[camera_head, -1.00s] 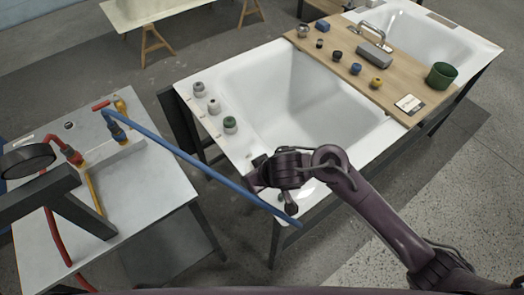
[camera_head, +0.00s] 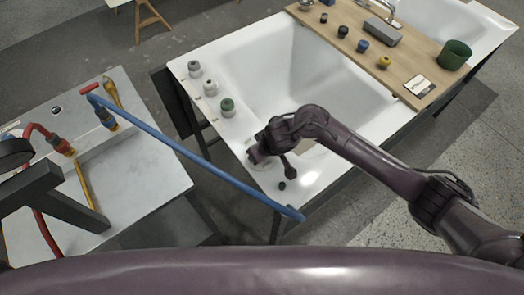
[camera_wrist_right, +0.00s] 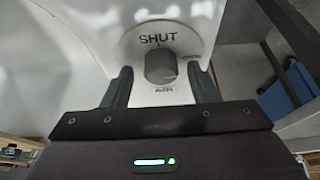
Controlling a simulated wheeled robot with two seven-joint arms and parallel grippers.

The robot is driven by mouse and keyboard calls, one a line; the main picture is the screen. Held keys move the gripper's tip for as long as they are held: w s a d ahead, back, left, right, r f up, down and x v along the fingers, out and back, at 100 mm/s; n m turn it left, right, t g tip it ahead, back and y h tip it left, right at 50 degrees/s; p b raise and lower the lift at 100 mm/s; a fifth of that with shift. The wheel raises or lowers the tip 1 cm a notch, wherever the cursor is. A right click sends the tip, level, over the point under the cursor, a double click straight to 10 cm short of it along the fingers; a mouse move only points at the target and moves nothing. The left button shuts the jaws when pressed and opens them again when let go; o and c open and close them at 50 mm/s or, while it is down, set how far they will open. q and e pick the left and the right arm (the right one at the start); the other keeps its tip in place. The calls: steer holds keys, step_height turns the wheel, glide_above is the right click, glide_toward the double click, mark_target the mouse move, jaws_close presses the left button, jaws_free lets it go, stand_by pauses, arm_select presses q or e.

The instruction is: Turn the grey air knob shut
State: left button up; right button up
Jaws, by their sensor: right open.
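The grey air knob (camera_wrist_right: 160,66) shows in the right wrist view on a white rim, with the word SHUT (camera_wrist_right: 158,38) above it and AIR below it. A smaller label at its right is too blurred to read. My right gripper (camera_wrist_right: 160,82) is open, with one finger on each side of the knob. Whether either finger touches it, I cannot tell. In the head view my right gripper (camera_head: 258,157) is at the near left rim of the white tub (camera_head: 235,150) and hides the knob.
Two grey-white knobs (camera_head: 194,68) (camera_head: 210,88) and a green one (camera_head: 227,107) stand along the tub's left rim. A wooden board (camera_head: 335,45) with small parts spans the tub.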

steer(key=shift+s, duration=0.1)
steer(key=c, duration=1)
arm_select(q)
steer(key=shift+w+r, duration=0.1)
steer(key=shift+w, duration=0.05)
